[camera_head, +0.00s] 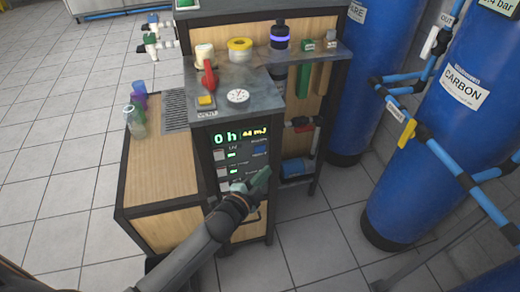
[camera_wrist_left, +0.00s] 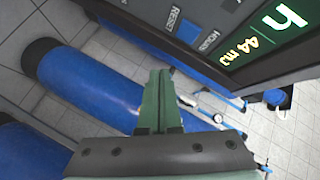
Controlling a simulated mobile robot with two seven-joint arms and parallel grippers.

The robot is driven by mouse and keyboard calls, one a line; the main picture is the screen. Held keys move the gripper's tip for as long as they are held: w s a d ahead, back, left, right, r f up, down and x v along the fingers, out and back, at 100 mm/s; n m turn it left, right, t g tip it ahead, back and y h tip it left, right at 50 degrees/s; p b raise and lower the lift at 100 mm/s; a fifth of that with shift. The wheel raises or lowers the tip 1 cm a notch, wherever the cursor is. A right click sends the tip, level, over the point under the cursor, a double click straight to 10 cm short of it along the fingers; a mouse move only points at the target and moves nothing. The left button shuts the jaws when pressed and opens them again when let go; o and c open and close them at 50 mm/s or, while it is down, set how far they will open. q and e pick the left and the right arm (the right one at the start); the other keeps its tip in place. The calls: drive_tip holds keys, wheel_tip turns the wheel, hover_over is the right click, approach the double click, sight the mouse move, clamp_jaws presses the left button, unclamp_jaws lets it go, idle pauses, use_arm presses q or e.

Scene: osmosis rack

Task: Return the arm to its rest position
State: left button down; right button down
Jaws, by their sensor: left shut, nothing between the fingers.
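My left gripper (camera_head: 262,178) has green fingers and is in front of the dark control panel (camera_head: 240,150) of the rack. Its arm comes in from the lower left in the head view. In the left wrist view the fingers (camera_wrist_left: 159,80) are shut against each other with nothing between them. The panel (camera_wrist_left: 225,32) shows close by at the top right there, with its lit display and a blue reset button (camera_wrist_left: 188,31). Fingers and panel look apart in the wrist view. My right gripper is in neither view.
Blue tanks (camera_head: 440,130) with blue pipes stand on the right. A wooden bench (camera_head: 160,185) with bottles (camera_head: 136,122) is left of the panel. A red lever (camera_head: 209,77), a yellow button (camera_head: 205,101) and a gauge (camera_head: 238,96) sit on top. The tiled floor in front is clear.

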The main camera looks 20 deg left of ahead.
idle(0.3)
